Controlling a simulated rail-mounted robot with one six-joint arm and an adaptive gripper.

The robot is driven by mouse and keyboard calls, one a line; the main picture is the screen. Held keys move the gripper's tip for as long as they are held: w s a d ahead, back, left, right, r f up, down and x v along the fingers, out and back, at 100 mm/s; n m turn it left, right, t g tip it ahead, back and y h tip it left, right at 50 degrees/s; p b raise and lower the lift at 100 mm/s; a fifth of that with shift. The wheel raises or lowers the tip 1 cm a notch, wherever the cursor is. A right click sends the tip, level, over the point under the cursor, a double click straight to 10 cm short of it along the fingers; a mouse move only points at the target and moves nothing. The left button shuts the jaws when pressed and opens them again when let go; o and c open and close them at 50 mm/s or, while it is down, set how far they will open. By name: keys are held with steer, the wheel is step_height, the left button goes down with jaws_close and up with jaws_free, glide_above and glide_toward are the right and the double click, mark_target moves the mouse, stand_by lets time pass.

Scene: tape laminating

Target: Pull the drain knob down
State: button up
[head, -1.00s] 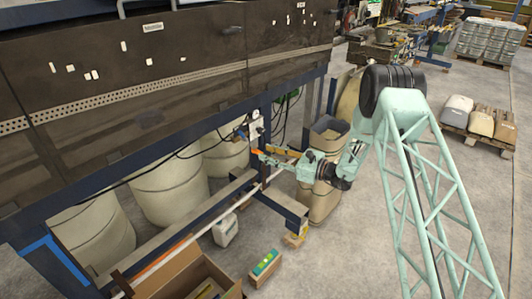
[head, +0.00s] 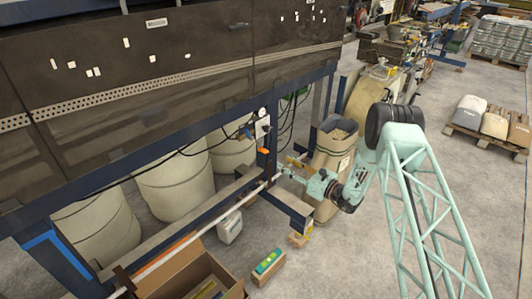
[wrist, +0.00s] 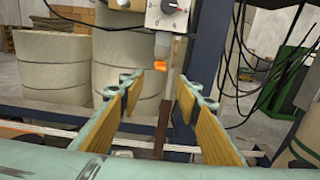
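The orange drain knob (wrist: 161,67) sits at the bottom of a grey filter bowl (wrist: 161,48), below a regulator box with a dial (wrist: 168,15). It also shows in the head view (head: 263,151) on the blue machine post. My gripper (wrist: 160,90) is open and empty, with yellow-padded fingers on either side. In the wrist view, the knob appears in the gap, just above and beyond the fingertips. In the head view, my gripper (head: 281,170) is below and right of the knob, apart from it.
Dark cables hang right of the post (wrist: 208,70). Large pale drums (head: 175,188) stand behind the machine's lower frame. A sack-like bin (head: 336,150) stands close behind my wrist. A cardboard box (head: 185,272) and a white canister (head: 229,227) are on the floor.

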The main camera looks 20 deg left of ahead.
mark_target(265, 151)
steer(key=shift+a, duration=0.1)
steer(key=shift+b+x, duration=1.35)
steer(key=shift+x, duration=5.45)
steer(key=shift+c, duration=0.4)
jaws_close()
